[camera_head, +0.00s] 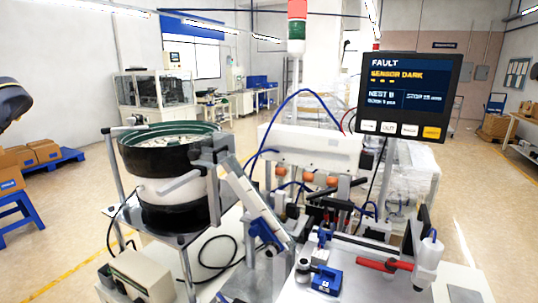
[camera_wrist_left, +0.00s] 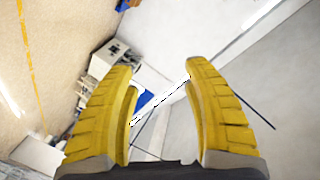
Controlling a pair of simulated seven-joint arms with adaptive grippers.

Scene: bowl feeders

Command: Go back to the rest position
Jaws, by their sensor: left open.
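My left gripper (camera_wrist_left: 161,75) shows in the left wrist view with two yellow ribbed fingers standing apart and nothing between them. That view is tilted and shows walls, floor and distant equipment behind the fingers. In the head view only a dark rounded piece of my left arm shows at the far left edge, and the gripper itself is out of that picture. My right arm and gripper are in neither view.
A bowl feeder (camera_head: 168,150) with a green-rimmed bowl stands at left centre. A chute (camera_head: 252,205) slopes from it toward the fixture. A display (camera_head: 408,95) reads FAULT, SENSOR DARK. A red-handled tool (camera_head: 385,264) and blue clamp (camera_head: 327,280) are on the front plate.

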